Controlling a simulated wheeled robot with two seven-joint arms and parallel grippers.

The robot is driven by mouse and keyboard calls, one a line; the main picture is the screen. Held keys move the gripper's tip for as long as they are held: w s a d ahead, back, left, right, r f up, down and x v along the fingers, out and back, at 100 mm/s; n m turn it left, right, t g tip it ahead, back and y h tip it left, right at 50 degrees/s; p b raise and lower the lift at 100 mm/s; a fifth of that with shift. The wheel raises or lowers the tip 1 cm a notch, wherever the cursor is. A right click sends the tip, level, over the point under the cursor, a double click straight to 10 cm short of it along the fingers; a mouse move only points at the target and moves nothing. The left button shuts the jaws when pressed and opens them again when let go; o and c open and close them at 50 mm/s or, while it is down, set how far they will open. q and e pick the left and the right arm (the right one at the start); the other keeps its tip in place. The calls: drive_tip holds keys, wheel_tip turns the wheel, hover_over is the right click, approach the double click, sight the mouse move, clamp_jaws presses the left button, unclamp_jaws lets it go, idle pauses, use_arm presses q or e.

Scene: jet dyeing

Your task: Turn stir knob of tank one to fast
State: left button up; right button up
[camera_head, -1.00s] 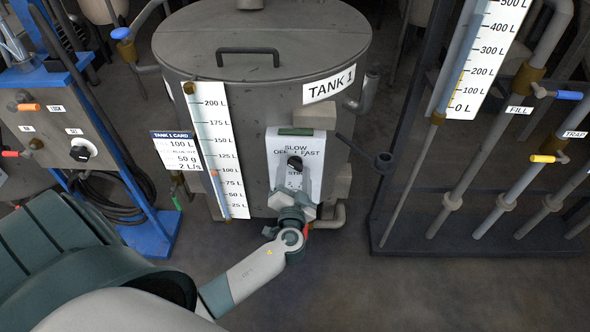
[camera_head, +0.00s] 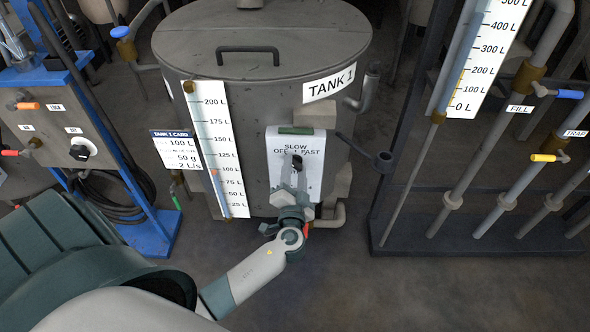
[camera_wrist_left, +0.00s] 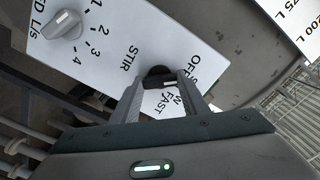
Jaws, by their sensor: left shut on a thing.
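Tank one (camera_head: 262,60) is a grey cylinder labelled TANK 1. A white control panel (camera_head: 308,140) on its front is marked SLOW, OFF, FAST and STIR. The black stir knob (camera_head: 296,161) is on this panel, partly hidden by my left gripper (camera_head: 297,174). In the left wrist view the knob (camera_wrist_left: 159,74) sits between the two fingers of my left gripper (camera_wrist_left: 162,84), which is shut on it. A light mark shows on the knob near the FAST lettering; its exact setting is hard to tell. My right gripper is not in view.
A second grey knob (camera_wrist_left: 63,25) with a numbered scale is on the same panel. A level gauge (camera_head: 220,150) and tank card (camera_head: 178,150) are left of the panel. A blue-framed stand (camera_head: 150,232) is at left, and pipes with valves (camera_head: 545,158) at right.

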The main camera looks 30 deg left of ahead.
use_arm(q)
drive_tip(key=m, duration=0.4)
drive_tip(key=shift+m, duration=1.1)
drive_tip(key=shift+m+p, duration=0.4)
drive_tip(key=shift+m, duration=0.5)
drive_tip(key=m, duration=0.2)
drive_tip(key=shift+m+p, duration=0.4)
drive_tip(key=m+p, duration=0.1)
drive_tip(key=m, duration=0.2)
drive_tip(key=shift+m, duration=0.3)
drive_tip(key=shift+m+p, duration=0.95)
drive_tip(key=shift+m, duration=0.95)
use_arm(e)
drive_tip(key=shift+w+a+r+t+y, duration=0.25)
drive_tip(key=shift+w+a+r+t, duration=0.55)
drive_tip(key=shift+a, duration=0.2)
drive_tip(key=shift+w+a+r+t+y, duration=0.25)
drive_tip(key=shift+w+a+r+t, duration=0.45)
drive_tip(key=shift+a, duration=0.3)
use_arm(q)
drive_tip(key=shift+f, duration=0.1)
drive_tip(key=o, duration=1.1)
drive_tip(key=shift+c, duration=0.2)
